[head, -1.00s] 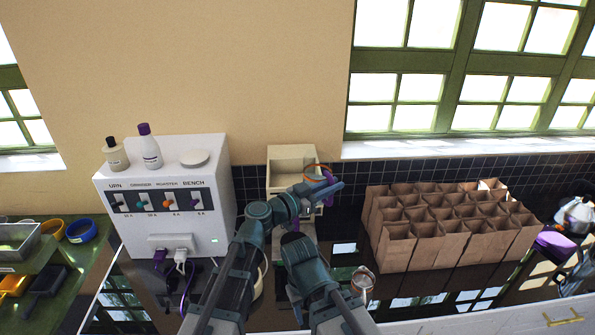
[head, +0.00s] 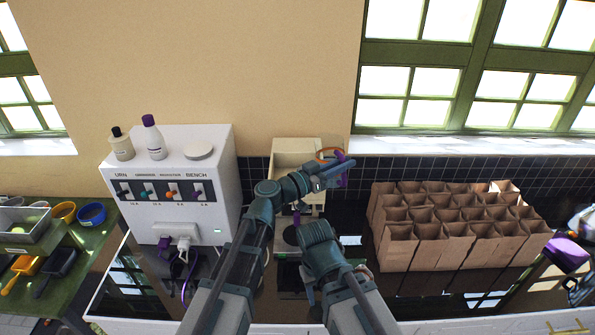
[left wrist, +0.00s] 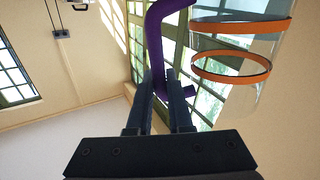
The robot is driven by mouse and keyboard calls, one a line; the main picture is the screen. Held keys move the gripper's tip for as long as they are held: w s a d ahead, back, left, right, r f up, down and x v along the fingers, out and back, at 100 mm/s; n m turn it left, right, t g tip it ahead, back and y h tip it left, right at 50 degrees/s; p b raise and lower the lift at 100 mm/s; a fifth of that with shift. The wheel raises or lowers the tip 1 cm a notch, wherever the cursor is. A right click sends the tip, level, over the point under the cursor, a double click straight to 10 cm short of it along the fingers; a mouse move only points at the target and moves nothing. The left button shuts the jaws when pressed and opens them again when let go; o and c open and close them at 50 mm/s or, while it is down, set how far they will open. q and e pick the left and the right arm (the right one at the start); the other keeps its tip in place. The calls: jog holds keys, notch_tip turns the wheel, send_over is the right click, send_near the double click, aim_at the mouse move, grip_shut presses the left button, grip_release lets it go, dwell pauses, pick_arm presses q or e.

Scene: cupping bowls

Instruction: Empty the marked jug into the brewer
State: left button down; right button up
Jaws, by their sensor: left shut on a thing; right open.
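The jug is clear glass with orange bands (left wrist: 232,67) and a purple handle (left wrist: 158,35). In the head view its orange rim (head: 329,152) and purple handle (head: 345,172) show at the upper right of the cream brewer (head: 297,147). My left gripper (head: 338,167) is shut on the handle and holds the jug up there. Its two fingers also close on the handle in the left wrist view (left wrist: 168,88). Any mark or contents cannot be made out. My right gripper (head: 315,232) is open, low in front of the brewer; its fingers are hard to see.
A white switch box (head: 180,185) with bottles on top stands left of the brewer, its plugs and purple cord in front. Several brown paper bags (head: 450,225) fill the counter to the right. My arms hide much of the counter between.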

aim_at(320, 149)
pick_arm(q)
jog(key=a+n, duration=0.1)
jog(key=w+r+n, duration=0.1)
jog(key=shift+w+a+r+n+t, duration=0.15)
jog(key=shift+w+a+n+t, duration=0.1)
jog(key=shift+a+n+t, duration=0.15)
jog(key=w+a+n, duration=0.1)
jog(key=w+a+r+n+t+h+b, duration=0.1)
jog(key=n, duration=0.1)
jog(key=shift+a, duration=0.25)
jog(key=shift+w+a+n+t, duration=0.3)
jog(key=shift+n, duration=0.5)
jog(key=n+b, duration=0.1)
jog(key=a+f+n+t+b, duration=0.1)
jog(key=b, duration=0.1)
jog(key=shift+w+f+n, duration=0.25)
jog(key=shift+w+n, duration=0.05)
jog(key=shift+w+r, duration=0.1)
jog(key=shift+r, duration=0.15)
jog(key=shift+f, duration=0.1)
